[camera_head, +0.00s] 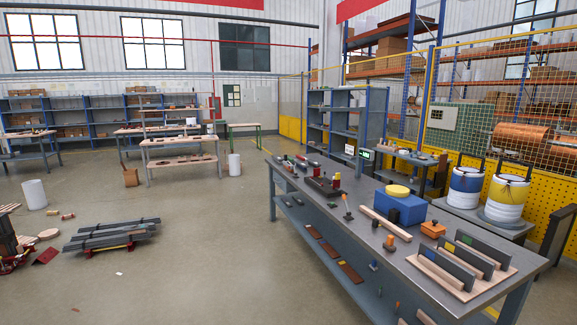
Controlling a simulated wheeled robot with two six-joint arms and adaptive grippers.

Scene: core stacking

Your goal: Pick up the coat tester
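No object here can be told for certain as the coat tester. The long grey workbench (352,238) at the right holds several small tools. A small orange block-shaped item (433,229) stands near the bench's right edge. A blue box (399,208) with a yellow round top (398,191) is behind it. A dark device with a red part (325,185) sits further back. Neither of my grippers is in view.
Dark plates stand on a wooden board (508,267) at the bench's near end. Blue and yellow drums (465,187) stand behind it. Metal bars (112,234) lie on a low stack on the floor at left. The floor (190,255) between is mostly clear.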

